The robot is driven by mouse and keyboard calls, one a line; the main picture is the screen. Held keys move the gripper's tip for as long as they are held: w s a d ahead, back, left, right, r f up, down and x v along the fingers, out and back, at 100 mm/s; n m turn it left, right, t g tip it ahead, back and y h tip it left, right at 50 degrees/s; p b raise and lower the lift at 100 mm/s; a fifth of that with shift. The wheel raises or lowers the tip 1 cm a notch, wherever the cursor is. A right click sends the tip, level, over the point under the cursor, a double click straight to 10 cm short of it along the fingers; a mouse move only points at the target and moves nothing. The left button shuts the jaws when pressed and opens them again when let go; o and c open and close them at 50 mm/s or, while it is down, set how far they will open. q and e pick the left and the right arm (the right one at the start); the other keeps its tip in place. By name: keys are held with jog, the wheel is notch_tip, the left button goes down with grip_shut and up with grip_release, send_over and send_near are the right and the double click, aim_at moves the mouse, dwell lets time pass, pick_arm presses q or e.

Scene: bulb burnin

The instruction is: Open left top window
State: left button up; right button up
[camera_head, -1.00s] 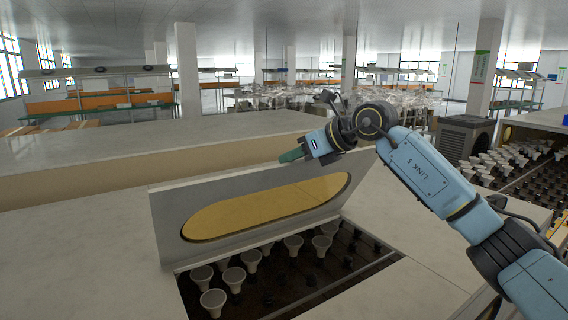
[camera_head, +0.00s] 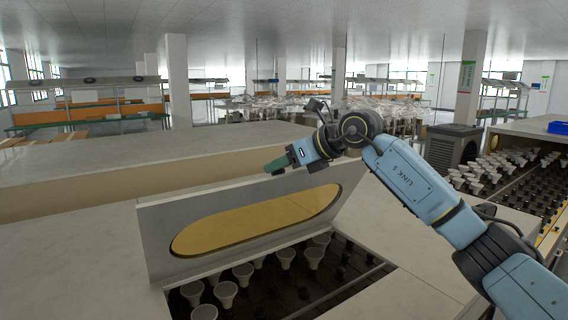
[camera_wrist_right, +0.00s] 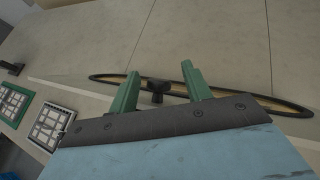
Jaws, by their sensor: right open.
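The window (camera_head: 163,240), a pale panel with a long oval yellow pane (camera_head: 255,222), stands raised and tilted above an opening in the counter. My right gripper (camera_head: 280,164) is at its top edge, on the far side, and the blue wrist hides what lies behind it. In the right wrist view, the green fingers (camera_wrist_right: 160,88) are apart. A dark knob (camera_wrist_right: 157,91) shows between them, in front of the black-rimmed oval pane (camera_wrist_right: 235,97); I cannot tell whether a finger touches it. My left gripper is out of view.
Several white bulbs (camera_head: 243,273) stand in dark sockets in the opening below the window. The pale countertop (camera_head: 70,245) at left is clear.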

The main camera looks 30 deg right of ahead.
jog(key=shift+s+d+r, duration=0.1)
jog(key=shift+s+d, duration=0.1)
jog(key=shift+s, duration=0.15)
jog(key=b+v, duration=0.3)
jog(key=v, duration=0.9)
jog(key=shift+d+r, duration=0.15)
jog(key=shift+r, duration=0.1)
jog(key=shift+s+f, duration=0.1)
jog(key=shift+s, duration=0.05)
